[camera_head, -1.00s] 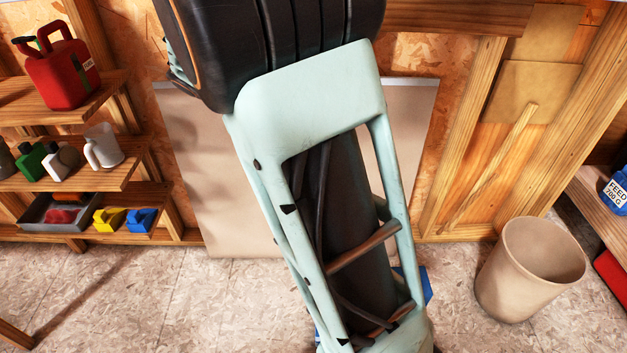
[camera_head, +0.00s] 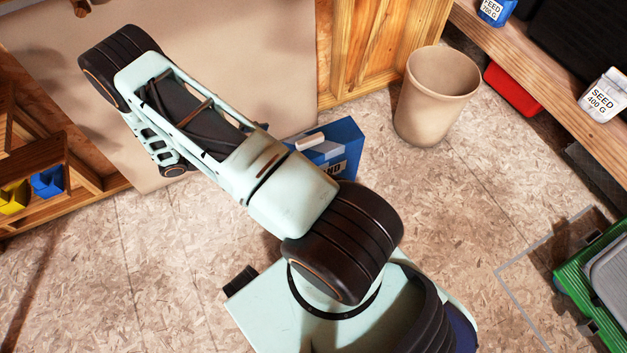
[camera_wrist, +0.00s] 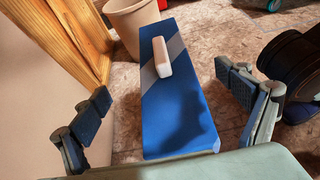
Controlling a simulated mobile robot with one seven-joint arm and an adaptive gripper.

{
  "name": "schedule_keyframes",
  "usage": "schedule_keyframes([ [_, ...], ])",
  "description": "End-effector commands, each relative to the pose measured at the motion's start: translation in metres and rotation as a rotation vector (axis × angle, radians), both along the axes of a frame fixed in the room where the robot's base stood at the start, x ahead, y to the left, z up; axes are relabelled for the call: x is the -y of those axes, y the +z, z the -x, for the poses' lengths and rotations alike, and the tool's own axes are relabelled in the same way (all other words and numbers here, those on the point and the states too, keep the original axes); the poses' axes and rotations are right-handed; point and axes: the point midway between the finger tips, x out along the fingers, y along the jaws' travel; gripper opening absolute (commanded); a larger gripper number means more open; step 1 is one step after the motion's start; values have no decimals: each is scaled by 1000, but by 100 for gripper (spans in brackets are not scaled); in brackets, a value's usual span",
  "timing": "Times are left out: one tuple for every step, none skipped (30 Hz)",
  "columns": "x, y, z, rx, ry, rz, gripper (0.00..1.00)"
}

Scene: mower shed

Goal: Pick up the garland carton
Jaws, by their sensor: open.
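I cannot read the print as a garland label. In the wrist view the blue carton (camera_wrist: 180,110) has a grey diagonal band and a pale raised block (camera_wrist: 161,57) on top. My gripper (camera_wrist: 168,92) is open, with one finger to the left of the carton and one to the right. Neither finger visibly touches it. I cannot make out the gripper's fingers in the head view.
A beige bin (camera_head: 435,95) stands beyond the carton, near the wooden wall frame. A shelf (camera_head: 535,60) with seed containers is at the right, a red box (camera_head: 512,88) under it. A green case (camera_head: 595,285) lies at lower right. The floor between is clear.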

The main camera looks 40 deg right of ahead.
Motion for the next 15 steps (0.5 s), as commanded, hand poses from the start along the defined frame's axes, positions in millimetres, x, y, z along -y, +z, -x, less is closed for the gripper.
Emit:
schedule_keyframes([
  [1,-6,3,-17,5,-1,93],
  [2,-8,4,-22,7,-1,93],
  [4,-10,5,-27,8,-2,93],
  [6,-12,6,-30,8,-2,93],
  [9,-13,7,-31,7,-2,93],
  [13,-15,8,-32,8,-2,93],
  [17,-17,9,-32,8,-2,93],
  [21,-19,10,-32,8,-2,93],
  [26,-22,12,-32,7,-3,93],
  [31,-24,13,-32,7,-3,93],
  [36,-26,14,-31,6,-1,93],
  [41,-28,15,-31,6,-1,93],
  [45,-29,16,-30,7,-2,93],
  [48,-30,16,-30,7,-2,93],
  [51,-32,17,-30,8,-2,93],
])
